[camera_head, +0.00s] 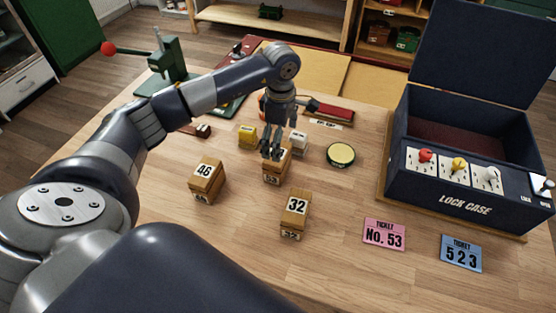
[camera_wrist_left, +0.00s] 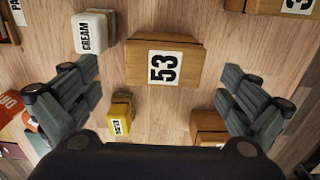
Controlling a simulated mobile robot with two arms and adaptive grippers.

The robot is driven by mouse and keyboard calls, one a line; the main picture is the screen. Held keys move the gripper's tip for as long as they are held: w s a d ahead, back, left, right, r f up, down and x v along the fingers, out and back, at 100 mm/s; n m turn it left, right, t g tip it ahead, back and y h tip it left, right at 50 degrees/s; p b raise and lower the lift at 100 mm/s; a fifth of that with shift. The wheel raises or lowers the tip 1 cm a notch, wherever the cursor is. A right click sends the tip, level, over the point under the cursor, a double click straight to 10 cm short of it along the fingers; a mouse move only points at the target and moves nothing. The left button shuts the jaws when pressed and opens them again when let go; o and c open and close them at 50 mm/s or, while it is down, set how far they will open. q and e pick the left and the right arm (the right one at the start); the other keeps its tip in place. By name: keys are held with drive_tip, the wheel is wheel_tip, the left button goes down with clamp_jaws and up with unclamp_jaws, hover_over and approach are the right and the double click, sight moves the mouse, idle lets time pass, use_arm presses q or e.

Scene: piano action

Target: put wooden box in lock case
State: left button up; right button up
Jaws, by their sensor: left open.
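My left gripper (camera_head: 271,155) is open above a wooden box (camera_head: 275,175), which it partly hides. Wooden box 46 (camera_head: 205,180) stands to the left and wooden box 32 (camera_head: 295,212) stands nearer the front. The dark blue lock case (camera_head: 465,205) is at the right with its lid (camera_head: 485,45) raised and its inside empty-looking. My right gripper is out of view.
Red, yellow and white knobs (camera_head: 458,165) line the case front. A pink No. 53 ticket (camera_head: 384,234) and a blue 523 ticket (camera_head: 461,253) lie before it. A yellow block (camera_head: 248,135), a white block (camera_head: 298,143) and a round tin (camera_head: 341,155) surround the gripper. A green press (camera_head: 165,65) stands behind.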

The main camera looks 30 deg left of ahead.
use_arm(q)
drive_tip(key=f, duration=0.1)
drive_tip(key=f+p, duration=0.1)
drive_tip(key=f, duration=0.1)
drive_tip(key=f+p, duration=0.1)
drive_tip(key=f, duration=0.1)
drive_tip(key=shift+s+a+f, duration=0.15)
drive_tip(key=shift+s+a, duration=0.05)
drive_tip(key=shift+s, duration=0.15)
drive_tip(key=shift+f, duration=0.25)
drive_tip(key=c, duration=1.2)
drive_tip(key=shift+c, duration=0.2)
